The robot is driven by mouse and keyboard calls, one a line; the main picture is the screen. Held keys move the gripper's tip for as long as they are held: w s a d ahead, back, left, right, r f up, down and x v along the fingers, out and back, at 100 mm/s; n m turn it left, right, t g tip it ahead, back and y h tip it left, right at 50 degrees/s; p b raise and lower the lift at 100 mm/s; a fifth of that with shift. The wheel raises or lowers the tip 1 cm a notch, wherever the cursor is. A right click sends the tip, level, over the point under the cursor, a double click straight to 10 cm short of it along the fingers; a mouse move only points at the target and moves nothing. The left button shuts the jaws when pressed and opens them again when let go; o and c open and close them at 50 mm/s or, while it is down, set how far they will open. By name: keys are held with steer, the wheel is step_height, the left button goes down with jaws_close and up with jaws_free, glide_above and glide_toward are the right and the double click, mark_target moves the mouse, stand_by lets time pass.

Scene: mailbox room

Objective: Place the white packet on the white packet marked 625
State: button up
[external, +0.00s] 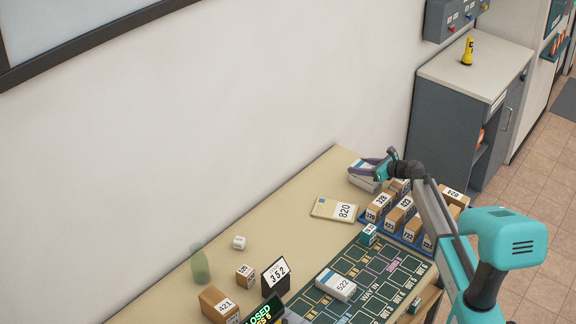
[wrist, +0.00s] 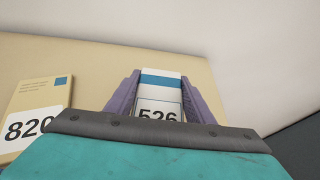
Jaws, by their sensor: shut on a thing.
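A white packet with a blue band (wrist: 160,92) is between the purple fingers of my gripper (wrist: 157,88) in the wrist view. Its partly hidden label seems to read 526. In the external view my gripper (external: 370,170) is shut on this packet (external: 361,163) at the table's far right corner. A white packet labelled 522 (external: 336,285) lies flat on the green mat. I see no readable 625.
A yellow packet marked 820 (external: 334,209) lies left of my gripper. A blue tray with several numbered brown boxes (external: 398,212) stands close on the near side. The wall rises behind the table. Table (external: 290,225) left of the yellow packet is clear.

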steer(key=o, duration=1.1)
steer(key=shift+f, duration=0.1)
steer(key=shift+o, duration=0.2)
steer(key=b+v, duration=0.2)
steer(key=v, duration=1)
